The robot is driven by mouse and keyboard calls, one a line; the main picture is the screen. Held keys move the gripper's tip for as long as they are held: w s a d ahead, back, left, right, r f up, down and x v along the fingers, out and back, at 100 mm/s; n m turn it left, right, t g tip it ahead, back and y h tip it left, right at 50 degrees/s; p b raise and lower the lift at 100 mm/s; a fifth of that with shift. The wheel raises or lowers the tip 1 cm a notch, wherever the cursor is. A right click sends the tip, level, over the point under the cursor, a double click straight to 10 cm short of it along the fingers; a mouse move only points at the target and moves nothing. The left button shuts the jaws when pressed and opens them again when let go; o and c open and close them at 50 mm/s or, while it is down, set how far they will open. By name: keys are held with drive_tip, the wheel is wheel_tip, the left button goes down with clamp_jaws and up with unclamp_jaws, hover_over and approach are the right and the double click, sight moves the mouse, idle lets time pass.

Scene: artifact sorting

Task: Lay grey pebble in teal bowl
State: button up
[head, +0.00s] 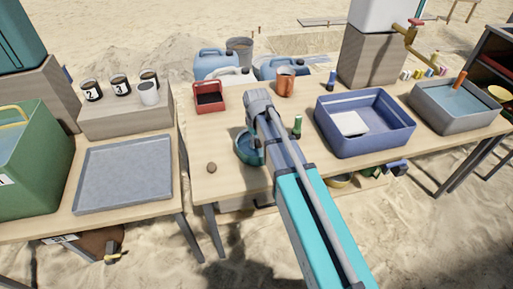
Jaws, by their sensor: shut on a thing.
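The teal bowl (242,150) stands on the middle table, towards its left front, and is partly covered by my arm. My gripper (257,135) is at the bowl, at or just above its right side. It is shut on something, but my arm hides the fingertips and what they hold. I cannot tell whether the gripper touches the bowl. I make out no clearly grey pebble in view. A small brownish stone (211,167) lies on the table to the left of the bowl, apart from it.
A red caddy (209,98) stands behind the bowl, and an orange-brown mug (285,82) farther back. A green-capped bottle (297,127) is close to the right of my arm. A blue tub (364,143) stands farther right. The left table holds a grey tray (122,177). The table front around the stone is clear.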

sight(257, 140)
drive_tip(key=shift+f+b, duration=1.3)
drive_tip(key=shift+f, duration=0.3)
drive_tip(key=shift+f, duration=0.15)
drive_tip(key=o, duration=1.1)
drive_tip(key=shift+o, duration=0.2)
drive_tip(key=shift+r, duration=0.2)
wheel_tip(257, 140, up, 12)
drive_tip(key=p, duration=1.2)
drive_tip(key=shift+s+a, duration=0.1)
drive_tip(key=s+d+m, duration=0.4)
drive_tip(key=s+d, duration=0.2)
drive_tip(key=d, duration=0.3)
drive_tip(key=s+d+m, duration=0.4)
drive_tip(key=s+d, duration=0.3)
drive_tip(key=d, duration=0.3)
drive_tip(key=shift+d+m, duration=0.2)
drive_tip(key=shift+m, duration=0.2)
